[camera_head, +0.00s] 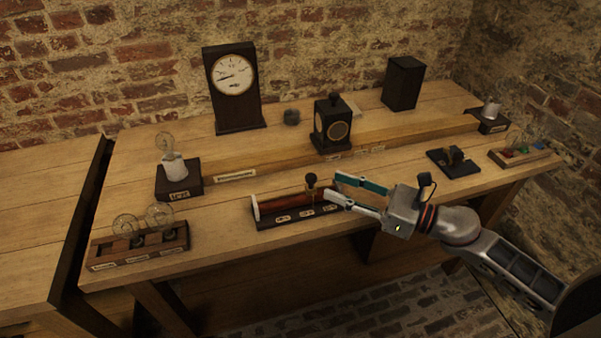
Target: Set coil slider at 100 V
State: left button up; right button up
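The coil (280,204) is a red-brown cylinder with a pale left end, lying on a dark base near the table's front edge. Several small pale labels on the base front are too small to read. The slider (311,181) has a dark round knob on a brass-coloured post and stands on the right half of the coil, roughly above the middle label. My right gripper (333,184) is open and empty, with its fingers pointing left just to the right of the slider. They look apart from the knob. My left gripper is not in view.
A tall black dial meter (222,110) and a dark box with a round window (331,124) stand behind. A lamp holder (178,176) and a two-bulb rack (140,246) are at left. A small dark device (453,162) and a colored-piece tray (520,153) are at right.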

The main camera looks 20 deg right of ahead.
aim_at(311, 176)
jog(key=p+x, duration=0.1)
jog(key=x, duration=0.2)
jog(key=p+x, duration=0.1)
jog(key=x, duration=0.2)
jog(key=shift+w+r, duration=0.1)
jog(key=shift+r, duration=0.1)
jog(key=shift+x, duration=0.8)
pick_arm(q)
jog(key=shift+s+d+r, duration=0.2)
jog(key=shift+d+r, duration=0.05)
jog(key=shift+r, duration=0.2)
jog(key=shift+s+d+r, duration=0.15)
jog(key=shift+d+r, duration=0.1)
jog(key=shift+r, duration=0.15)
pick_arm(e)
jog(key=shift+f, duration=0.2)
jog(key=shift+c, duration=0.2)
